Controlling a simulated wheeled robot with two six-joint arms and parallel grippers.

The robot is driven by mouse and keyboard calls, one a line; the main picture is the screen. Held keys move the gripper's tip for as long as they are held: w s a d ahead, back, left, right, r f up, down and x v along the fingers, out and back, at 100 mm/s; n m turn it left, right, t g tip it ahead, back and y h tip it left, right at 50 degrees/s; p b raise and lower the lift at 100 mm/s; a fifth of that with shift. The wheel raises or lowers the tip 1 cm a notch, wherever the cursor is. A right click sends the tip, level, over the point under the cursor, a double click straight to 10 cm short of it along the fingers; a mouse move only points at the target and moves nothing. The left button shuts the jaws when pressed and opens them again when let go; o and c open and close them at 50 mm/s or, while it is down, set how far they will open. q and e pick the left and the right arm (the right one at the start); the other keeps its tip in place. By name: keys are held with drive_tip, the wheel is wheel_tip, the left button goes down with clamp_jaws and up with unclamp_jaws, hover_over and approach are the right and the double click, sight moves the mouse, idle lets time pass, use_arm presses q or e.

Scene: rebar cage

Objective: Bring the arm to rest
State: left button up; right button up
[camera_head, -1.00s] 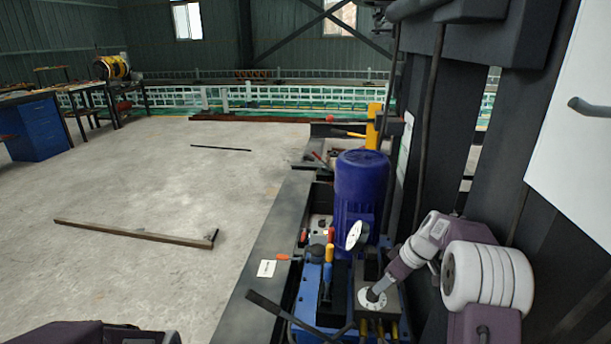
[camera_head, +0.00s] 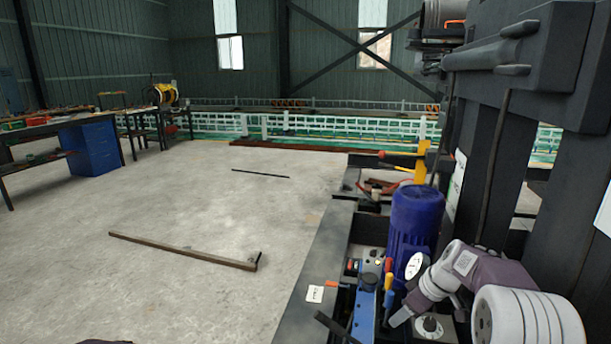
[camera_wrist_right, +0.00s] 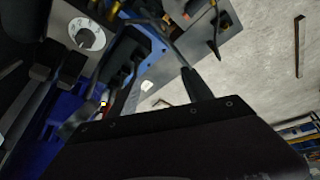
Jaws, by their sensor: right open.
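My right arm, with white and purple joints, comes in from the lower right of the head view. Its right gripper (camera_head: 400,317) points down and left over the hydraulic unit, just left of a round white dial (camera_head: 430,326). In the right wrist view, the gripper's two dark fingers (camera_wrist_right: 161,82) stand apart with nothing seen between them. The blue motor (camera_head: 416,222) stands upright behind the arm. Only a dark sliver shows at the bottom left edge; my left gripper is not seen.
Dark machine columns (camera_head: 490,175) stand close on the right. A white gauge (camera_head: 414,265) and several coloured handles are near the gripper. A workbench with a blue cabinet (camera_head: 91,148) stands far left.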

drive_tip(key=s+a+r+g+h+p, duration=0.1)
drive_tip(key=s+a+r+p, duration=0.4)
drive_tip(key=s+r+p, duration=0.25)
drive_tip(key=s+a+r+g+p, duration=0.1)
drive_tip(key=s+a+r+p, duration=0.4)
drive_tip(key=s+r+p, duration=0.3)
drive_tip(key=s+d+f+m+h+p, duration=0.1)
drive_tip(key=s+f+m+p, duration=0.1)
drive_tip(key=s+m, duration=0.6)
drive_tip(key=shift+s+d+f+g+h, duration=0.3)
drive_tip(key=shift+s+d+f+g, duration=0.1)
drive_tip(key=shift+s+f, duration=0.5)
